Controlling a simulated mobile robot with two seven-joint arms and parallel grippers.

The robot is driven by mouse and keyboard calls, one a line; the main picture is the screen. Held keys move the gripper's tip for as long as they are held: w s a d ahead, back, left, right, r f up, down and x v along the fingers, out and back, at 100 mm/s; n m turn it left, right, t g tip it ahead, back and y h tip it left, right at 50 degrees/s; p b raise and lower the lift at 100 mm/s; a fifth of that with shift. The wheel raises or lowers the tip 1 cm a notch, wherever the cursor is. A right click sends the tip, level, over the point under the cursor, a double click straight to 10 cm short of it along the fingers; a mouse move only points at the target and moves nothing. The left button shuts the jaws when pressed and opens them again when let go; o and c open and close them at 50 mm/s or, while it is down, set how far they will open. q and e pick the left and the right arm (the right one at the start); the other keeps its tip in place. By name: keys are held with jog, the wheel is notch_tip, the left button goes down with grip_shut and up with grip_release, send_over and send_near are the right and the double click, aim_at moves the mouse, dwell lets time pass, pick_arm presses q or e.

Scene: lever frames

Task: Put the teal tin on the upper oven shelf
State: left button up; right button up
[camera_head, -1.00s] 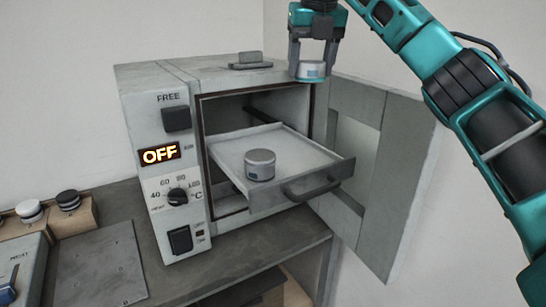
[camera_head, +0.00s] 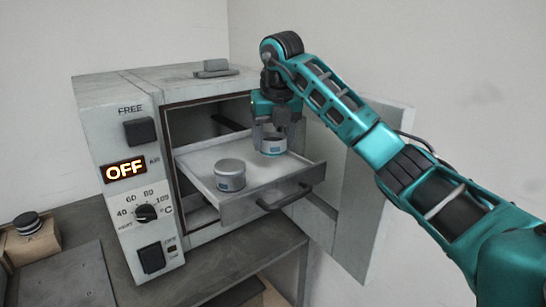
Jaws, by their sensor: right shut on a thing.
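The teal tin (camera_head: 273,148), a small pale tin with a teal mark, is between the fingers of my right gripper (camera_head: 271,142). My right gripper is shut on it from above, over the right rear part of the pulled-out upper oven shelf (camera_head: 207,161). I cannot tell whether the tin's base touches the shelf. A grey tin (camera_head: 230,175) with a dark side stands upright on the same shelf, to the left and nearer, apart from the held tin. My left gripper is out of view.
The oven (camera_head: 125,205) shows OFF, and its door (camera_head: 365,200) stands open at the right. The shelf's handle (camera_head: 285,198) sticks out in front. A flat grey object (camera_head: 215,68) lies on the oven's top. A dark-lidded jar (camera_head: 27,223) stands at the far left.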

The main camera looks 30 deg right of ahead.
aim_at(273, 171)
notch_tip(273, 171, down, 4)
jog(key=shift+r, duration=0.1)
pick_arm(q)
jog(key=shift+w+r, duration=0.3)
pick_arm(e)
jog(key=shift+f, duration=0.45)
jog(key=shift+f, duration=0.1)
jog(key=o, duration=1.1)
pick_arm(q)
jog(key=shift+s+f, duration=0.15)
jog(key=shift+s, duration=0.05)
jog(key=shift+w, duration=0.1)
pick_arm(e)
jog(key=shift+v, duration=6.05)
jog(key=shift+s, duration=0.1)
